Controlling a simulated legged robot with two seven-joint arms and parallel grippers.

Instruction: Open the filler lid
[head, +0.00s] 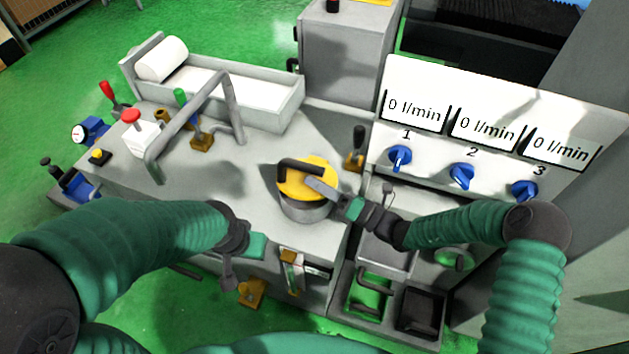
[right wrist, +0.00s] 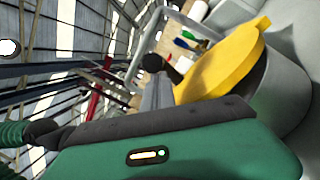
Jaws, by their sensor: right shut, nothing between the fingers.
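The filler lid (head: 316,170) is a round yellow disc with a black bar handle (head: 298,166). It sits over a grey cylindrical filler neck (head: 305,210) on the machine top. The lid also shows in the right wrist view (right wrist: 225,62), above the grey cylinder (right wrist: 280,92); I cannot tell whether it is slightly raised. My right gripper (head: 313,184) is shut and empty, its fingertips at the lid's right side close to the handle. Whether they touch the lid is unclear. My left gripper (head: 228,274) hangs over the machine's front edge, left of the filler; its finger opening is unclear.
A grey tube frame (head: 230,98) stands behind left of the filler. A panel with blue knobs (head: 462,176) and flow displays (head: 486,128) is at right. A dark lever (head: 356,145) stands near the lid. The grey top (head: 215,180) left of the filler is clear.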

